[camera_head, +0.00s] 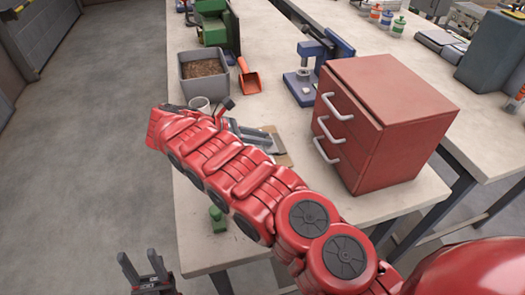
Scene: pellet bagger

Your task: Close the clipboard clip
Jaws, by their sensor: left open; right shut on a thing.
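The clipboard (284,159) lies on the near table just left of the red drawer cabinet. Its brown board shows only in part behind my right arm. Grey metal parts (262,139) show at its upper left; I cannot tell whether the clip is open or closed. My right arm crosses in front of the clipboard from the lower right to the upper left. I cannot make out my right gripper; the arm hides that area. My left gripper (142,266) is open and empty at the bottom left, off the table's near left edge.
A red drawer cabinet (392,110) stands at the right. A grey bin of pellets (187,84), a white cup (199,103), an orange scoop (249,80) and a blue press (304,88) stand behind. A green object (217,219) is near the front edge.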

